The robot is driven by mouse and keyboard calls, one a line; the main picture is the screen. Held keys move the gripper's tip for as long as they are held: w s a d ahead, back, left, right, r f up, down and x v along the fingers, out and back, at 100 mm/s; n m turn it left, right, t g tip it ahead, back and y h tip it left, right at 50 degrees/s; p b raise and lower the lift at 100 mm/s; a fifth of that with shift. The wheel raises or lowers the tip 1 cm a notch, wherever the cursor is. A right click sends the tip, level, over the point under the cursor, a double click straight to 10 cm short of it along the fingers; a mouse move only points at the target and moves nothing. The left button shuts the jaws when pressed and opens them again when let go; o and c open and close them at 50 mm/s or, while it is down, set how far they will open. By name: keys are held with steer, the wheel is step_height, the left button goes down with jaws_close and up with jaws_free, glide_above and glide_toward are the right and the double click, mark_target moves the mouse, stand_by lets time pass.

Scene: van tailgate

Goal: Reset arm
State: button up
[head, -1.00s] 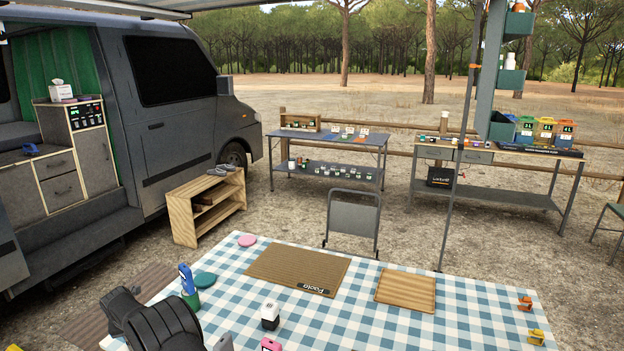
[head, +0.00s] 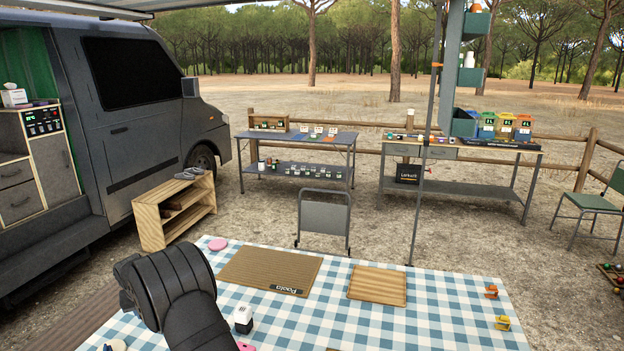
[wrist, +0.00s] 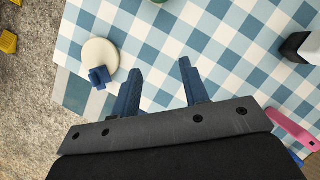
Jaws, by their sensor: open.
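My gripper (wrist: 158,82) is open and empty in the wrist view, its two blue fingers apart above the blue-and-white checked cloth (wrist: 225,50). In the head view my dark arm (head: 180,290) rises at the left over the checked table (head: 450,300). The fingers cannot be made out clearly there. A white round thing (wrist: 100,56) with a small blue piece on it lies left of the fingers in the wrist view, apart from them.
A brown mat (head: 270,268), a wooden board (head: 378,285), a pink disc (head: 217,244) and a black-and-white block (head: 243,319) are on the table. Orange (head: 491,291) and yellow (head: 502,323) clips lie near its right edge. A grey chair (head: 324,218) stands behind.

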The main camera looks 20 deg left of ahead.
steer(key=w+d+m, duration=0.1)
steer(key=w+d, duration=0.5)
steer(key=w+d+m+h, duration=0.1)
steer(key=w+d+m, duration=0.1)
steer(key=w+d, duration=0.4)
steer(key=w+d+m+t, duration=0.1)
steer(key=w+d+m, duration=0.1)
steer(key=w+d, duration=0.4)
steer(key=shift+w+d+f+h, duration=0.15)
steer(key=shift+d+h, duration=0.25)
steer(key=shift+d, duration=0.55)
steer(key=w+d+m+h, duration=0.1)
steer(key=w+d, duration=0.3)
steer(key=d, duration=0.8)
steer(key=w+d+m+h, duration=0.1)
steer(key=w+d+m, duration=0.3)
steer(key=d, duration=0.8)
steer(key=shift+w+d+f, duration=0.25)
steer(key=shift+w+d, duration=0.05)
steer(key=shift+w, duration=0.5)
steer(key=shift+a, duration=0.1)
steer(key=s+a+n+y, duration=0.1)
steer(key=s+a+n, duration=0.1)
steer(key=a, duration=0.8)
steer(key=s+a+n, duration=0.2)
steer(key=s+a, duration=0.3)
steer(key=a, duration=0.5)
steer(key=shift+s+a+r+y, duration=0.15)
steer(key=shift+s+a+y, duration=0.05)
steer(key=shift+y, duration=0.2)
